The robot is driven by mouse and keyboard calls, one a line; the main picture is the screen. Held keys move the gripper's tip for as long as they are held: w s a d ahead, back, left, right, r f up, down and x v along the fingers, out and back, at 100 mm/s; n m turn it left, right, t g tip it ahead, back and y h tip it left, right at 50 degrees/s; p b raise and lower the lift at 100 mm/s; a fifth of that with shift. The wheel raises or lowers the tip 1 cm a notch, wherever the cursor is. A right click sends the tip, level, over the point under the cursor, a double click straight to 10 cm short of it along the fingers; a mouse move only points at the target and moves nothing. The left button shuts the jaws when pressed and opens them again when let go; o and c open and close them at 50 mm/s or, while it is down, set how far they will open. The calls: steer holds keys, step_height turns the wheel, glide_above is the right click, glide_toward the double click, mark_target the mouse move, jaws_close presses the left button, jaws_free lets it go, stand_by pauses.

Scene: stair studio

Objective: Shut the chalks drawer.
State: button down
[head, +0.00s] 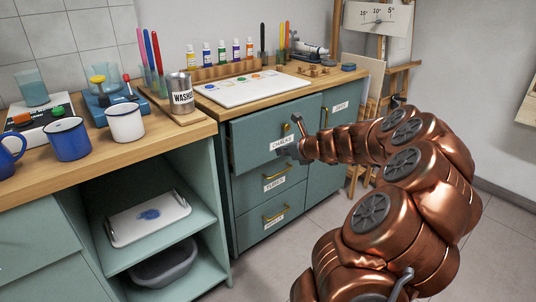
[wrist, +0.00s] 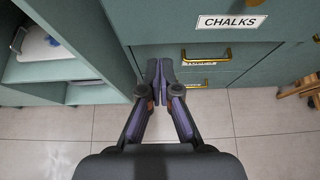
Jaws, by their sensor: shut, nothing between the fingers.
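The chalks drawer (head: 250,139) is the teal top drawer of the cabinet, with a white CHALKS label and a brass handle (head: 298,124). Its front stands somewhat out from the cabinet, so it looks partly open; the inside is hidden. In the wrist view its labelled front (wrist: 180,24) fills the top. My gripper (wrist: 159,68) is shut and empty, pointing toward the drawer fronts, left of the CHALKS label. In the head view my gripper (head: 288,151) is near the label's lower right; I cannot tell whether it touches.
The tubes drawer (head: 250,187) and another drawer below it look shut. An open shelf unit (head: 217,205) stands close on the left. Mugs, a WASHER tin (head: 180,95) and paints stand on the worktops. A wooden easel (head: 400,75) is behind on the right. The floor in front is clear.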

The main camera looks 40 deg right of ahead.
steer(key=b, duration=0.3)
glide_toward(254, 148)
step_height(254, 148, down, 4)
steer(key=w, duration=0.2)
steer(key=shift+w, duration=0.95)
steer(key=shift+w+r, duration=0.1)
steer(key=shift+w, duration=0.9)
steer(key=shift+d+r, duration=0.1)
